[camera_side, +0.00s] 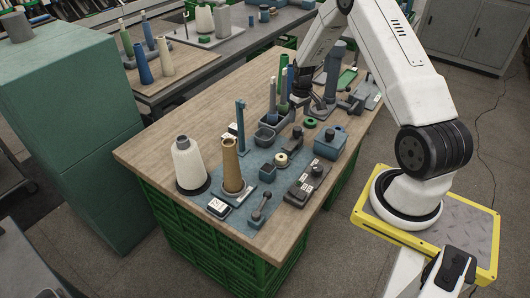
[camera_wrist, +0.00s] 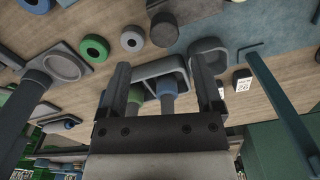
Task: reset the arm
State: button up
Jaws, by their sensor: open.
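My gripper (camera_side: 301,92) is over the far part of the wooden table (camera_side: 195,105) in the side view, partly hidden behind my arm and the cones there. In the wrist view my gripper (camera_wrist: 160,65) shows its two dark fingers wide apart with nothing clamped between them. Behind the gap is a grey tray (camera_wrist: 178,63), with a blue-topped cone (camera_wrist: 167,88) and a green cone (camera_wrist: 135,95) near it. I cannot tell whether the fingers touch any of these.
A white yarn cone (camera_side: 190,165), a tan cone (camera_side: 231,168) and a tall blue post (camera_side: 240,118) stand near the table's front. A green cabinet (camera_side: 70,120) stands left. Bare wood lies on the table's left side.

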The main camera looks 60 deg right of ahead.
jog(key=shift+r, duration=0.65)
jog(key=shift+a+r, duration=0.15)
jog(key=shift+a, duration=0.1)
jog(key=s+a+r+n+t, duration=0.15)
jog(key=a+r, duration=0.25)
jog(key=a, duration=0.4)
jog(key=s+a+r, duration=0.2)
jog(key=a+r, duration=0.2)
jog(key=a, duration=0.4)
jog(key=s+a+r+n+t, duration=0.1)
jog(key=a+r, duration=0.3)
jog(key=a, duration=0.5)
jog(key=s+a+r, duration=0.1)
jog(key=s+a, duration=0.4)
jog(key=s, duration=0.1)
jog(key=shift+s+a+r, duration=0.25)
jog(key=shift+a+r, duration=0.05)
jog(key=shift+a, duration=0.1)
jog(key=shift+n, duration=0.25)
